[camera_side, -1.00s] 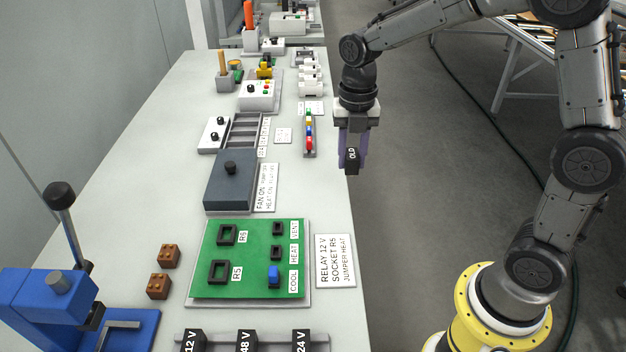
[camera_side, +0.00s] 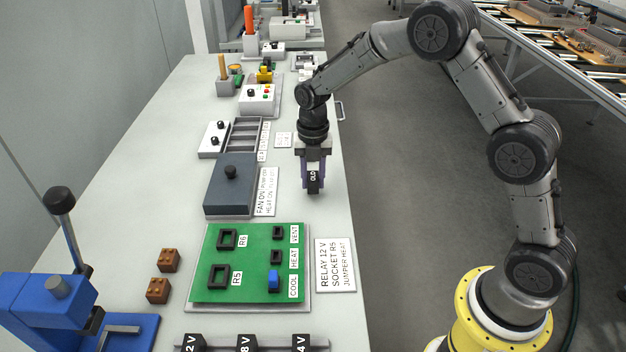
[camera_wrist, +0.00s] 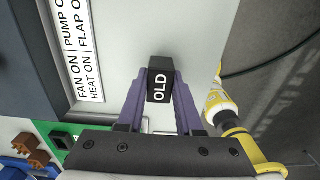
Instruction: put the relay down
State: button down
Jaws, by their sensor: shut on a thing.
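My gripper (camera_side: 313,183) is shut on a black relay (camera_side: 313,178) with a white "OLD" label. The relay also shows between the purple fingers in the wrist view (camera_wrist: 160,82). In the side view it hangs near the table's right edge, to the right of the grey box's label card and beyond the green board. The wrist view shows bare table around the relay's far end. I cannot tell its exact height above the table.
The green board (camera_side: 255,240) with black sockets and a blue jumper lies nearer the camera. A card reading "RELAY 12 V SOCKET R5" (camera_side: 335,265) lies right of it. The grey box (camera_side: 230,188) is left of my gripper. Relays stand in a front rack (camera_side: 250,341). Bare table lies along the right edge.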

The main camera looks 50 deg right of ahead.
aim_at(313, 176)
jog(key=shift+f, duration=0.35)
jog(key=shift+f, duration=0.15)
jog(key=c, duration=0.6)
grip_release()
notch_tip(313, 176, up, 12)
jog(key=shift+r, duration=0.25)
